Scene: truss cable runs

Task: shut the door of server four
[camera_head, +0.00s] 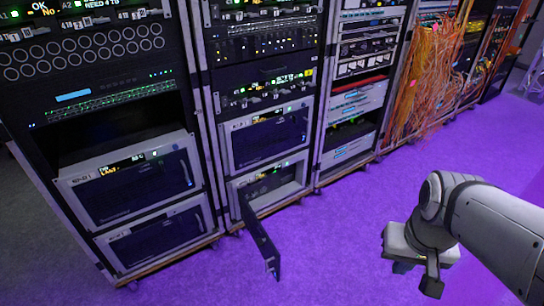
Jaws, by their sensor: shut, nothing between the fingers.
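A server bay (274,184) low in the second rack from the left stands open. Its dark door (261,240) is swung out over the purple floor, hinged at the bay's left side. A small handle shows near the door's free end. No number can be read on this bay, so I cannot tell from its label which server it is. My gripper (416,277) is at the lower right, to the right of the door and well apart from it. It is shut and empty; its fingers show only partly.
Similar units with closed doors are above the open bay (270,141) and in the left rack (133,184). Orange cables (425,80) hang from a rack at the right. The purple floor (340,235) between the door and my gripper is clear.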

